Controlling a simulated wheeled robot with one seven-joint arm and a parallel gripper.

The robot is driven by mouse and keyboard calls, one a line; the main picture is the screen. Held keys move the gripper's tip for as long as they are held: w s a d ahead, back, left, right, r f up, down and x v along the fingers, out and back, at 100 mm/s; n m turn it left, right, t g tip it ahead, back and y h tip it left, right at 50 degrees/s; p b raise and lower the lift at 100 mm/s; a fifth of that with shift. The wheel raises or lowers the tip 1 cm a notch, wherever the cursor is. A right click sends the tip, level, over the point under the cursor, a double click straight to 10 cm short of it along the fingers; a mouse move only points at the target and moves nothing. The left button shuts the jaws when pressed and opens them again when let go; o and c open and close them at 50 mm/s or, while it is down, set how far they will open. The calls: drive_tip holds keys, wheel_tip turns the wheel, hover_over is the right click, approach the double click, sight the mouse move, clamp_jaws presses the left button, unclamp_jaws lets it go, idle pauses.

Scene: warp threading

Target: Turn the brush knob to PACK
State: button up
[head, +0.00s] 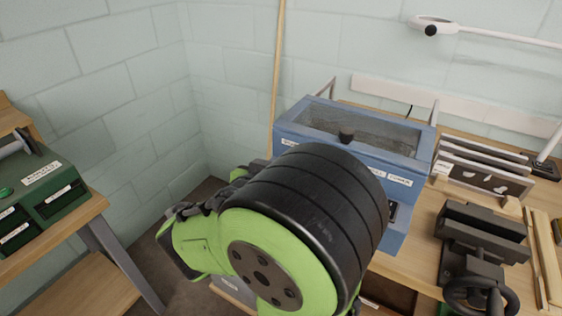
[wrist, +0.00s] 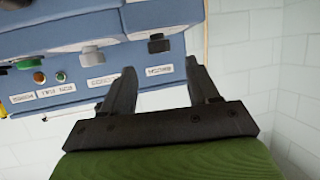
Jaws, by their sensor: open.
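A blue machine (head: 350,132) with a clear lid stands on the bench in the head view. The wrist view shows its front panel (wrist: 130,60) upside down. A small dark knob (wrist: 158,43) sits there beside a white label (wrist: 160,70) that seems to read BRUSH. A larger grey knob (wrist: 92,56) is to its left, by another label (wrist: 102,81). I cannot make out a PACK mark or the knob's setting. My gripper (wrist: 159,68) is open and empty, its fingers either side of the dark knob's line, apart from it. In the head view my arm hides my gripper.
A green button (wrist: 39,77) and an orange one (wrist: 24,63) are on the panel's left. In the head view, a dark vise (head: 480,250) stands on the bench at right. A green machine (head: 40,195) is on a left table. Pale block walls are behind.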

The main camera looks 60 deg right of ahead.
drive_tip(key=p+x, duration=0.2)
drive_tip(key=x, duration=0.1)
drive_tip(key=shift+d+r, duration=0.25)
drive_tip(key=shift+d, duration=0.2)
drive_tip(key=shift+w+d+p, duration=0.15)
drive_tip(key=shift+d+p, duration=0.15)
drive_tip(key=shift+p, duration=0.5)
drive_tip(key=shift+w+d+f+p, duration=0.15)
drive_tip(key=shift+d+f+p, duration=0.35)
drive_tip(key=shift+p, duration=0.15)
drive_tip(key=shift+d+f, duration=0.15)
drive_tip(key=shift+f, duration=0.15)
drive_tip(key=c, duration=1)
drive_tip(key=shift+c, duration=0.2)
